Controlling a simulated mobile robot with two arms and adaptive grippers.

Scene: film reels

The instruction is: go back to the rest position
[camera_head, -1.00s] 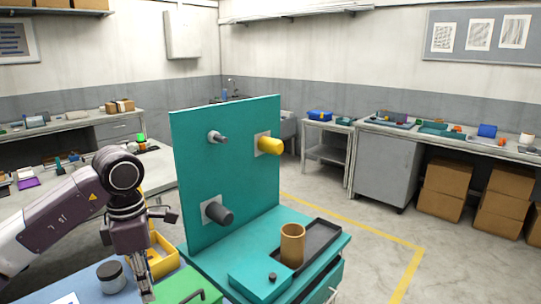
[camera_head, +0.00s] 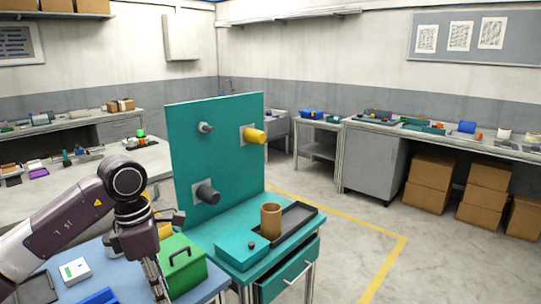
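My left gripper (camera_head: 158,290) points down at the lower left, above the blue-topped table (camera_head: 95,258), in front of a green box with a dark handle (camera_head: 183,268). Its fingertips are near the bottom edge of the picture, and I cannot tell whether they are open. I see nothing clearly held in it. My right arm and gripper do not show. A teal panel (camera_head: 225,150) stands upright behind, with a yellow peg (camera_head: 254,135) and two grey pegs, one small (camera_head: 206,128) and one larger (camera_head: 207,193). No reel shows on these pegs.
A teal bench (camera_head: 232,268) holds a brown cylinder (camera_head: 271,220), a black tray (camera_head: 299,217) and a teal block (camera_head: 241,250); its drawer (camera_head: 288,276) stands partly out. A white box (camera_head: 75,270) lies on the blue table. The floor at right is clear, with cardboard boxes (camera_head: 430,172) under the far bench.

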